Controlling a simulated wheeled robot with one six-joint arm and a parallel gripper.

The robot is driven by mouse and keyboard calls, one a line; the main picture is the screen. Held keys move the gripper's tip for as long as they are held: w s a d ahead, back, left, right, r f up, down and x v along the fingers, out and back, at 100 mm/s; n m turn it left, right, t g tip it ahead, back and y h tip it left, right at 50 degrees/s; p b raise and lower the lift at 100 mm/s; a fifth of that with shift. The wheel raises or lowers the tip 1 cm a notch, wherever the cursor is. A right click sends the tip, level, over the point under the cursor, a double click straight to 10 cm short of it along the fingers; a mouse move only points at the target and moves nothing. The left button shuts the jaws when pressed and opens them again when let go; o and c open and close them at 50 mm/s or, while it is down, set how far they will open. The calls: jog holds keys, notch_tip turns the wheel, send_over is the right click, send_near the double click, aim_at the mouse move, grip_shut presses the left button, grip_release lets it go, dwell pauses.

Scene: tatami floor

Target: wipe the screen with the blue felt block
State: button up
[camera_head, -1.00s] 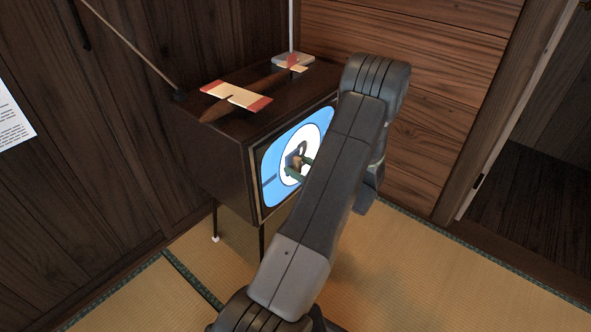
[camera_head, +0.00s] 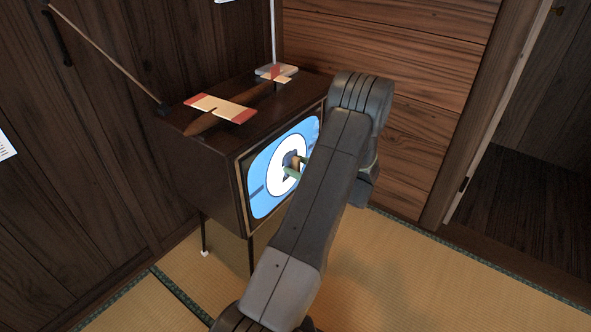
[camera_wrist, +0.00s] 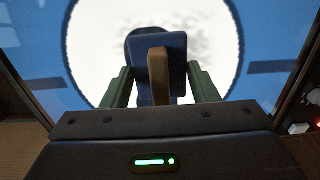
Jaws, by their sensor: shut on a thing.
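The screen (camera_head: 264,175) is on the front of a dark wooden television set and shows a blue picture with a white disc. The screen fills the upper part of the wrist view (camera_wrist: 270,40), with grey smudges on the white disc. My gripper (camera_wrist: 160,84) is in front of the disc, its green fingers on either side of a brown upright handle. It is shut on the blue felt block (camera_wrist: 172,45), whose blue body lies between the handle and the screen. Whether the block touches the screen I cannot tell. My arm hides the screen's right part in the head view.
A model airplane (camera_head: 222,108) with cream and red wings lies on top of the television (camera_head: 190,165). Wooden walls stand behind. The tatami floor (camera_head: 400,270) at right is clear.

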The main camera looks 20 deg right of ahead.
aim_at(266, 176)
jog(key=shift+w+d+b, duration=0.15)
jog(key=shift+w+d, duration=0.85)
jog(key=shift+d, duration=0.2)
jog(key=shift+w+d+b, duration=0.15)
jog(key=shift+w+d, duration=0.8)
jog(key=shift+d, duration=0.25)
jog(key=shift+r+p, duration=0.7)
jog(key=shift+r, duration=0.4)
jog(key=shift+s+a+p, duration=0.15)
jog(key=shift+s+a, duration=1)
jog(key=shift+a, duration=0.3)
jog(key=shift+s+a+p, duration=0.15)
jog(key=shift+s+a, duration=0.95)
jog(key=shift+a, duration=0.3)
jog(key=shift+s+a, duration=1.1)
jog(key=shift+a, duration=0.2)
jog(key=shift+s+a, duration=1.05)
jog(key=shift+a, duration=0.25)
jog(key=shift+s+a, duration=0.5)
jog(key=shift+a, duration=0.2)
jog(key=shift+s+a, duration=0.5)
jog(key=shift+a, duration=0.2)
jog(key=shift+v, duration=3)
